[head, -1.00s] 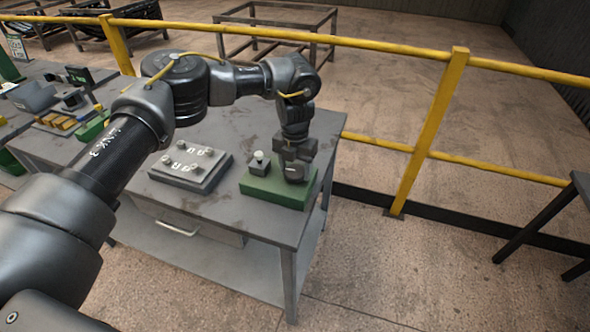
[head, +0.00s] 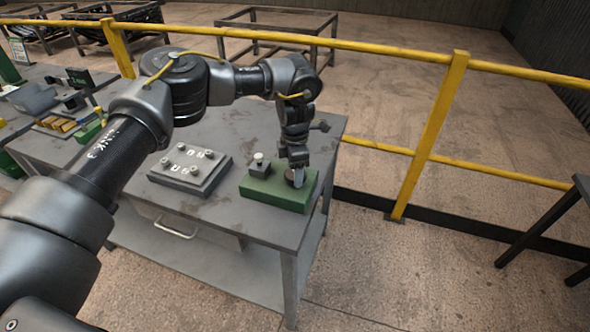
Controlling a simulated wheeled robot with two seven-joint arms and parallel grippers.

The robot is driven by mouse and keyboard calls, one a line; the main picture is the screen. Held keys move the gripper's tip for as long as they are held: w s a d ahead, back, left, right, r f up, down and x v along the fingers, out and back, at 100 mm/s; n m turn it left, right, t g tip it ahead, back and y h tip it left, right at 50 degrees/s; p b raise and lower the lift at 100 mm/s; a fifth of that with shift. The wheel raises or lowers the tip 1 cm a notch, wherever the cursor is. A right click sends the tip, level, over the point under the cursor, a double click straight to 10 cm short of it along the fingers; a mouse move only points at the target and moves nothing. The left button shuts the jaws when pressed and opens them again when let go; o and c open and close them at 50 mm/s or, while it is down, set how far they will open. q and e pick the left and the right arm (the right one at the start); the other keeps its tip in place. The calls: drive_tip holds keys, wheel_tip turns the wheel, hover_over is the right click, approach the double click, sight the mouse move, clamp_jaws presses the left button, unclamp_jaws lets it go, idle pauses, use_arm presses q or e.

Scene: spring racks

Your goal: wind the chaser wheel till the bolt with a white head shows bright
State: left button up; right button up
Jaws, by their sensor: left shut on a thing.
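A green block (head: 268,193) sits near the right end of the grey table. On its left part stands a small dark block (head: 260,169) topped by a pale, whitish bolt head (head: 258,157); I cannot tell for sure whether it is lit. On its right part is a dark round wheel (head: 291,179), mostly hidden by my gripper. My left gripper (head: 297,176) points down over this wheel and is shut on it. My right gripper is not in view.
A grey plate with several knobs (head: 190,168) lies left of the green block. Further left are a dark machine (head: 38,97) and yellow pieces (head: 58,123). A yellow railing (head: 432,135) runs behind the table. The front of the tabletop is clear.

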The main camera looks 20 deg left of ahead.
use_arm(q)
drive_tip(key=shift+w+r+m, duration=0.1)
drive_tip(key=shift+m, duration=0.8)
drive_tip(key=o, duration=1)
drive_tip(key=shift+c, duration=0.2)
drive_tip(key=shift+r, duration=0.4)
wheel_tip(320, 180, up, 10)
drive_tip(key=b, duration=0.1)
